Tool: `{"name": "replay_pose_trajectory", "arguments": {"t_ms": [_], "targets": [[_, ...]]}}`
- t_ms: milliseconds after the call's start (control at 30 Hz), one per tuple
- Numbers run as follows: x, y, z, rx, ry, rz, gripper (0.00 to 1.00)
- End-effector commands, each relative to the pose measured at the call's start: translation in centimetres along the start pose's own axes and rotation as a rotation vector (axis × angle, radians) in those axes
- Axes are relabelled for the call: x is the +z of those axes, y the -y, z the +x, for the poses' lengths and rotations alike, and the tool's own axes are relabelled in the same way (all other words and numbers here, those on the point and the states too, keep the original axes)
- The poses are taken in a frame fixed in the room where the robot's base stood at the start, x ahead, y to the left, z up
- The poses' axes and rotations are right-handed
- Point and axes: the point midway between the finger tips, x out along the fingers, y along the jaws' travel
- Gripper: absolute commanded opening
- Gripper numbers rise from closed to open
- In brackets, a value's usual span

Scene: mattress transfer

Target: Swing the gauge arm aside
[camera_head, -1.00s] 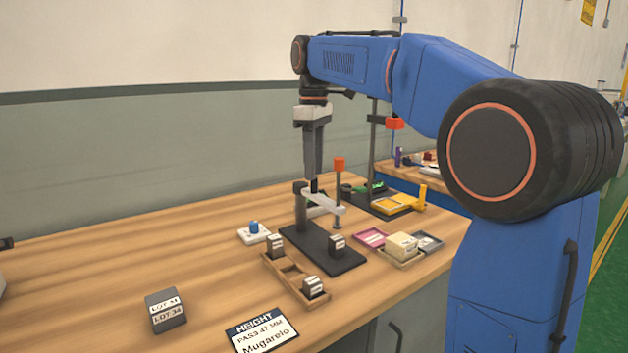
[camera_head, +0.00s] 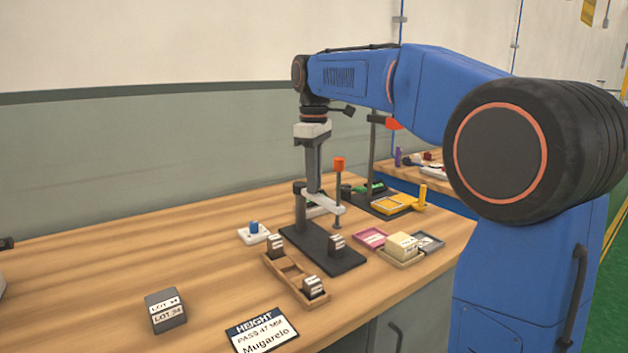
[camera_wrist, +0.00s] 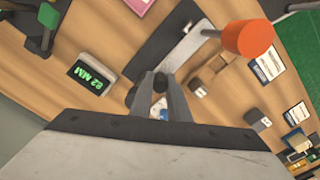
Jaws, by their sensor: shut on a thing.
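The gauge stands on a dark base plate (camera_head: 318,251) on the wooden bench, with a dark post (camera_head: 299,205). Its light grey gauge arm (camera_head: 325,203) reaches over the plate and carries an upright rod with an orange cap (camera_head: 339,164). My gripper (camera_head: 315,188) points straight down at the gauge arm. In the wrist view its fingers (camera_wrist: 161,86) are shut on a small black knob (camera_wrist: 160,81) at the near end of the light arm (camera_wrist: 187,47). The orange cap (camera_wrist: 248,38) is to the right there. A small labelled block (camera_head: 337,243) sits on the plate.
A wooden tray (camera_head: 283,272) with labelled blocks lies in front of the plate. A blue button on a white base (camera_head: 254,231) is left. A pink tray (camera_head: 370,238) and beige box (camera_head: 403,245) are right. A height sign (camera_head: 262,330) and dark lot block (camera_head: 166,310) are nearer.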

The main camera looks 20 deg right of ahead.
Motion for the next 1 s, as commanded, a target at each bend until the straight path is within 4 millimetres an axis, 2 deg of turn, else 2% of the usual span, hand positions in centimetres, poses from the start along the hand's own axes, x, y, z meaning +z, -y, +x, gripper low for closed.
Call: {"name": "replay_pose_trajectory", "arguments": {"t_ms": [267,467,1000], "targets": [[0.1,-0.2,0.0,0.0,0.0,-0.038,0.0],[0.5,-0.9,0.0,0.0,0.0,-0.145,0.0],[1.1,-4.0,0.0,0.001,0.0,-0.639,0.0]]}}
